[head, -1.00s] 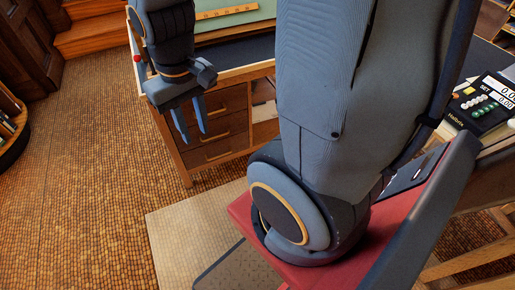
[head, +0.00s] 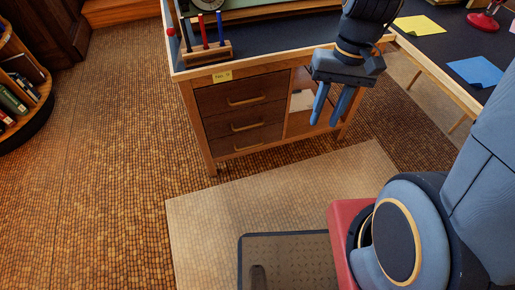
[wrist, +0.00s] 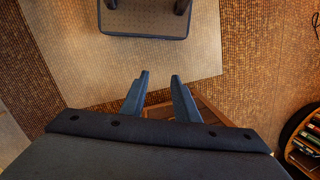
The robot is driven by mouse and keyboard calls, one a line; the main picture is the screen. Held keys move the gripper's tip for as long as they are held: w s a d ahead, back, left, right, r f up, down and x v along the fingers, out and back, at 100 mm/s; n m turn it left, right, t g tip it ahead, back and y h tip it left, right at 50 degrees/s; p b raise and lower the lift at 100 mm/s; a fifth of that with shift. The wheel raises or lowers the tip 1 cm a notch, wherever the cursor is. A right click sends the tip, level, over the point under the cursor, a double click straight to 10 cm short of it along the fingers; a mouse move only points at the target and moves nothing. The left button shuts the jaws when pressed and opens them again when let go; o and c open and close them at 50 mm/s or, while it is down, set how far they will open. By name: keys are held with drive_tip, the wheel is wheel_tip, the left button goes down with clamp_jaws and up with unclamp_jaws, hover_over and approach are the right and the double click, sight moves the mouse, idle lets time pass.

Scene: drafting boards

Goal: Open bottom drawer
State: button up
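The desk's drawer stack shows in the head view, with three brown wooden drawers one above another, all closed. The bottom drawer (head: 249,140) is lowest, with a light wooden bar handle (head: 248,147). The middle drawer (head: 243,120) and top drawer (head: 241,95) have similar handles. My gripper (head: 331,107) hangs fingers down to the right of the drawers, in front of the open shelf compartment. It is open and empty, apart from any handle. In the wrist view my gripper (wrist: 158,88) shows two spread fingers with wooden furniture below them, partly hidden.
A round bookshelf (head: 22,90) stands at left. A pen stand (head: 206,52) sits on the desk. Floor left of the desk is free.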

drive_tip(key=w+a+f+m+g+y+b, duration=0.1)
drive_tip(key=w+a+f+y+b, duration=0.15)
drive_tip(key=w+f+b, duration=0.55)
drive_tip(key=w+a+f+m+g+y+b, duration=0.1)
drive_tip(key=a+f+y+b, duration=0.3)
drive_tip(key=f, duration=0.8)
drive_tip(key=w+a+f+m+y+b, duration=0.1)
drive_tip(key=w+f+b, duration=0.4)
drive_tip(key=f+b, duration=0.3)
drive_tip(key=m+t+y+b, duration=0.35)
drive_tip(key=y+b, duration=0.35)
drive_tip(key=b, duration=0.8)
approach(256, 145)
drive_tip(key=a, duration=0.4)
drive_tip(key=shift+s+f+n+t, duration=0.25)
drive_tip(key=shift+f+t, duration=0.1)
drive_tip(key=shift+f, duration=0.05)
drive_tip(key=a+b, duration=0.1)
drive_tip(key=a, duration=0.1)
drive_tip(key=a+f+b, duration=0.1)
drive_tip(key=a, duration=0.4)
drive_tip(key=shift+w+a+f+b, duration=0.1)
drive_tip(key=shift+a+f+b, duration=0.15)
drive_tip(key=shift+b, duration=0.15)
clamp_jaws()
